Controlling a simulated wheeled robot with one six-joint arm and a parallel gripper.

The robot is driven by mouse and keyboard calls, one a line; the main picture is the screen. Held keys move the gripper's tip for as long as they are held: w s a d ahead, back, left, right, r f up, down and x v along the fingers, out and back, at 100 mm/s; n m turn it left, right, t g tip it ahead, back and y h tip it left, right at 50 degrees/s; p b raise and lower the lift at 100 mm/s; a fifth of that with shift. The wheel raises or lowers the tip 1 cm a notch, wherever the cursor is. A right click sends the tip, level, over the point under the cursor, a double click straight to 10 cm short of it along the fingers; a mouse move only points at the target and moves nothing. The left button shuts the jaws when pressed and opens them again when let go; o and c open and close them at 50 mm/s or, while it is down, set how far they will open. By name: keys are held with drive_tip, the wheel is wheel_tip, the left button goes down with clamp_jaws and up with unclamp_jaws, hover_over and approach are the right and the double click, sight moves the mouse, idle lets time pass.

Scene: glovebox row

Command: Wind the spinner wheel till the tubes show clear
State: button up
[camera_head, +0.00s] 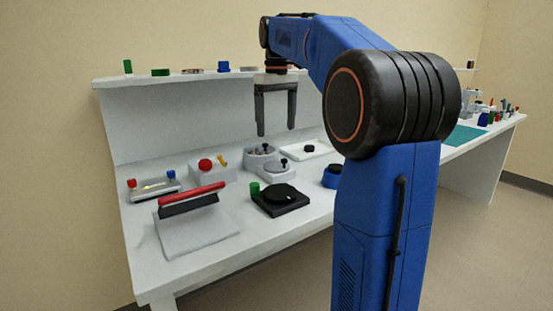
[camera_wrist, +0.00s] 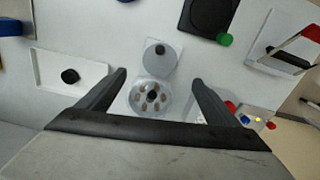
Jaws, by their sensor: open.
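The spinner is a pale grey unit on the bench. Its round bowl (camera_head: 259,154) holds several small tubes, which look brownish in the wrist view (camera_wrist: 141,104), around a dark centre knob. Joined to the bowl is a grey wheel (camera_wrist: 159,62) with a dark crank knob (camera_wrist: 160,49), and the knob also shows in the head view (camera_head: 284,161). My gripper (camera_head: 276,134) is open and empty, pointing down above the spinner. In the wrist view its fingertips (camera_wrist: 160,76) stand either side of the unit, touching nothing.
A black turntable-like block (camera_head: 281,203) with a green knob stands in front. A white tray (camera_head: 318,149) with a black knob lies to the right. A red-handled press (camera_head: 192,200) and a red-knobbed box (camera_head: 212,173) stand left. A shelf (camera_head: 180,77) runs behind.

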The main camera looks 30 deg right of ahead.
sight(277, 165)
wheel_tip(277, 165, down, 12)
drive_tip(key=shift+r, duration=0.2)
idle(0.4)
drive_tip(key=c, duration=1.1)
drive_tip(key=shift+o, duration=0.2)
